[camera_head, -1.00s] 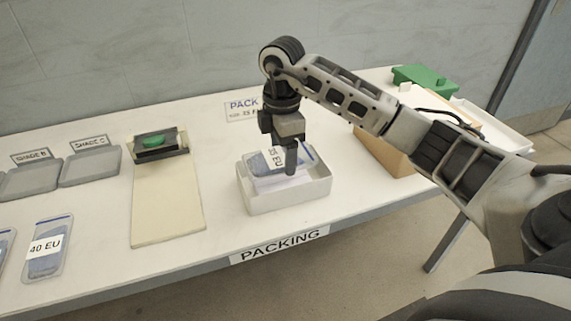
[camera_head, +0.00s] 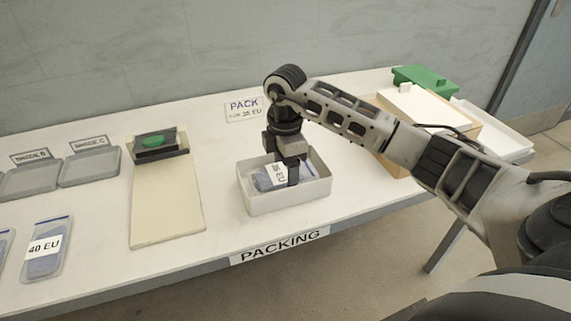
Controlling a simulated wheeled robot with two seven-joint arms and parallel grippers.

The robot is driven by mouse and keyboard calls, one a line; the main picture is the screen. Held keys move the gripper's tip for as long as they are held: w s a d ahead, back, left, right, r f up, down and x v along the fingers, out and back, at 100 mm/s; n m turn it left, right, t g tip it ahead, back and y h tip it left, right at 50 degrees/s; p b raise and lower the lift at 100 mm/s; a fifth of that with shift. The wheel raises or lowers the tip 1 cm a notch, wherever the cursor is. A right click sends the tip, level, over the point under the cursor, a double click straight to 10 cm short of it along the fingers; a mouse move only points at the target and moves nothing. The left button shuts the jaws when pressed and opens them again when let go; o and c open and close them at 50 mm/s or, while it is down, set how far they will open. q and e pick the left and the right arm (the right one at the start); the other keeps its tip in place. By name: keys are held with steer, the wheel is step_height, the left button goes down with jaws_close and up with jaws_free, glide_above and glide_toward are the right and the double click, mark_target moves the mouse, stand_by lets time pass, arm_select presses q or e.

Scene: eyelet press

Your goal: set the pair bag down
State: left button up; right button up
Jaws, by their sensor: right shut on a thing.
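The pair bag (camera_head: 266,179), a clear bag with blue contents and a white label ending in "EU", is inside the white packing tray (camera_head: 290,200). It lies low, below the tray's rim. My right gripper (camera_head: 292,176) points down into the tray and is shut on the bag's right part. The fingers hide part of the bag and its label, and I cannot tell whether its underside fully rests on the tray floor. My left gripper is not in view.
A "40 EU" bag (camera_head: 45,249) lies on the table at left. Shade trays (camera_head: 90,167) and a cream board with a green-topped press (camera_head: 153,143) stand left of the packing tray. A cardboard box (camera_head: 400,160) is at right. Bare table lies between board and tray.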

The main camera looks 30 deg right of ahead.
mark_target(285, 171)
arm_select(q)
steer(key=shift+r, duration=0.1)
arm_select(e)
steer(key=o, duration=0.8)
steer(key=shift+f, duration=0.1)
steer(key=shift+r, duration=0.45)
arm_select(q)
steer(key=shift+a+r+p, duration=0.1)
steer(key=shift+p, duration=0.7)
arm_select(e)
step_height(285, 171, up, 12)
steer(key=shift+r, duration=0.15)
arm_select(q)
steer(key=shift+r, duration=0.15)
arm_select(e)
steer(key=shift+a, duration=0.1)
